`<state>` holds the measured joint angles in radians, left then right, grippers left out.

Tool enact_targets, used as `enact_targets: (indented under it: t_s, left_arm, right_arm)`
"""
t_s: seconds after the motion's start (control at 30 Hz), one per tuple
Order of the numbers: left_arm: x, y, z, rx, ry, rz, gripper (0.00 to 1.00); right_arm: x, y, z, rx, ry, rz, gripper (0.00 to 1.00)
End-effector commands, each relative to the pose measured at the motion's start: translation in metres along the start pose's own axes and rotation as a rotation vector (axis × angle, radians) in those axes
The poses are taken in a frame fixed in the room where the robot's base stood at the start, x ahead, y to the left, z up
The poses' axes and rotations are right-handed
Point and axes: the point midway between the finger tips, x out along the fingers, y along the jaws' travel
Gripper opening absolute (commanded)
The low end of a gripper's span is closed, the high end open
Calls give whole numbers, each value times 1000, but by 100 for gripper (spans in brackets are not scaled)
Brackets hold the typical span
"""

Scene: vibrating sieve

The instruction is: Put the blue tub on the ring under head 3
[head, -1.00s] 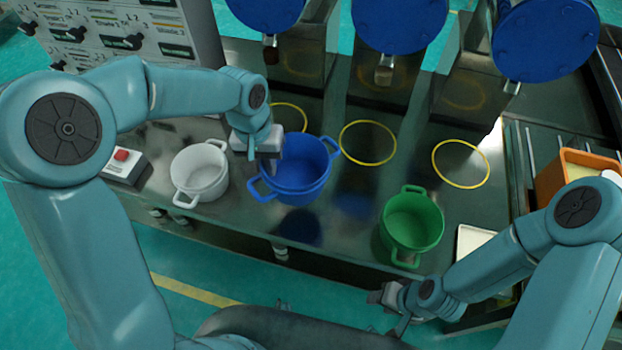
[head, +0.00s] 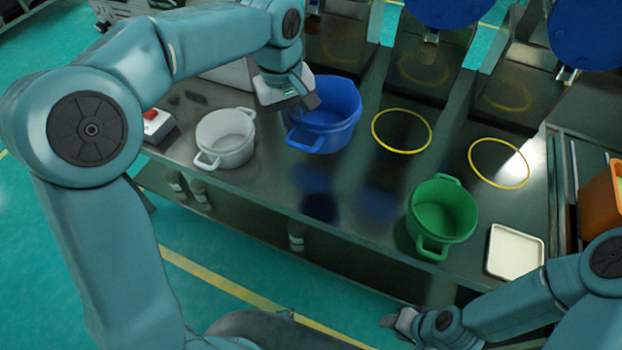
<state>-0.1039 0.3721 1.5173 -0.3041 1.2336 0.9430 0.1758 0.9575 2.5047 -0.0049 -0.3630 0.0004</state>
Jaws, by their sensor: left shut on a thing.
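The blue tub (head: 327,126) hangs upright above the bench, with dark reflections below it. My left gripper (head: 302,97) is shut on its left side, near the handle; the fingertips are partly hidden. Two yellow rings show flat on the bench: a middle ring (head: 401,148) and a right ring (head: 498,184), both empty. The tub is left of the middle ring. No head numbers are readable.
A white tub (head: 226,150) stands left of the blue one. A green tub (head: 436,212) stands in front of the rings. A white tray (head: 515,251) and an orange bin (head: 603,205) are at right. Blue round heads (head: 590,32) overhang the back. A red-button box (head: 150,125) is at left.

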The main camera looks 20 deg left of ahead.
Motion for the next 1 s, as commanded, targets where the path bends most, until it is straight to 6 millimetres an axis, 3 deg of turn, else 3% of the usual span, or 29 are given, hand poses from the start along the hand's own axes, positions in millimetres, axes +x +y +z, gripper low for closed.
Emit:
enact_targets:
  t_s: [0.03, 0.2, 0.4, 0.57, 0.8, 1.0]
  left_arm:
    - [18, -2, 0, 0, -5, -6, 0]
    - [69, -7, 0, -1, -5, -4, 0]
    - [111, -11, 1, 0, -2, -1, 0]
    - [125, -12, 2, 0, -1, -1, 0]
    - [161, -17, 3, 0, -2, -2, 0]
    - [164, -16, 3, 0, 1, 1, 0]
  right_arm:
    - [4, 1, 0, 0, 0, 0, 43]
    - [9, 3, 0, 0, 0, 0, 43]
    - [11, 4, 0, 0, 0, 0, 43]
    - [12, 4, 0, 0, 0, 0, 43]
    - [14, 5, 0, 0, 0, 0, 43]
    - [14, 5, 0, 0, 0, 0, 43]
